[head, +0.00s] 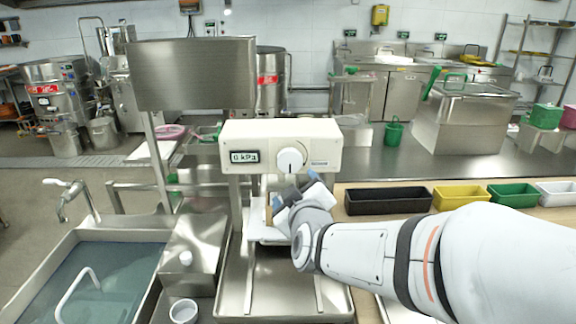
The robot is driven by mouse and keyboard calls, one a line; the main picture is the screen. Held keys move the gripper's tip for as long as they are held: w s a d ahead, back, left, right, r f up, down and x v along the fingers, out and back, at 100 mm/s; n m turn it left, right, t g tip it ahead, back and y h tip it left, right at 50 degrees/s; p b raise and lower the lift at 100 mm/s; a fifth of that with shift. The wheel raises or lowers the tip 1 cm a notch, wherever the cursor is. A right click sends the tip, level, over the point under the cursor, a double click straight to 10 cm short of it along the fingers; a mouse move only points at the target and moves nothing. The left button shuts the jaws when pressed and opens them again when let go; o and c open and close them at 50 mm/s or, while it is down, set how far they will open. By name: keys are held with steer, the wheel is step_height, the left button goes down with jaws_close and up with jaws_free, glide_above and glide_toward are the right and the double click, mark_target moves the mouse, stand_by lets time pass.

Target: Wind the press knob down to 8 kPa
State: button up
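The press (328,135) is a cream box on metal legs. Its front carries a round white press knob (291,160) with a dark mark at the bottom. To the left of the knob, a small display (245,157) reads 0 kPa. My gripper (294,192) has blue parts and is just below the knob, in front of the press opening. The knob's face is in plain view.
A sink (40,275) with a tap is at the lower left. A small white cup (184,311) stands left of the press. Black (388,201), yellow (460,197) and green bins (513,195) line the counter at right. A metal panel (192,75) stands above left.

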mark_target(290, 162)
steer(key=w, duration=0.2)
steer(key=w+r+t, duration=0.1)
steer(key=w, duration=0.2)
steer(key=w+t, duration=0.1)
steer(key=w, duration=0.2)
steer(key=shift+w+a+r+n+h, duration=0.25)
steer(key=shift+a+r+n+h, duration=0.1)
steer(key=shift+a+n+h, duration=0.05)
steer(key=shift+c, duration=0.6)
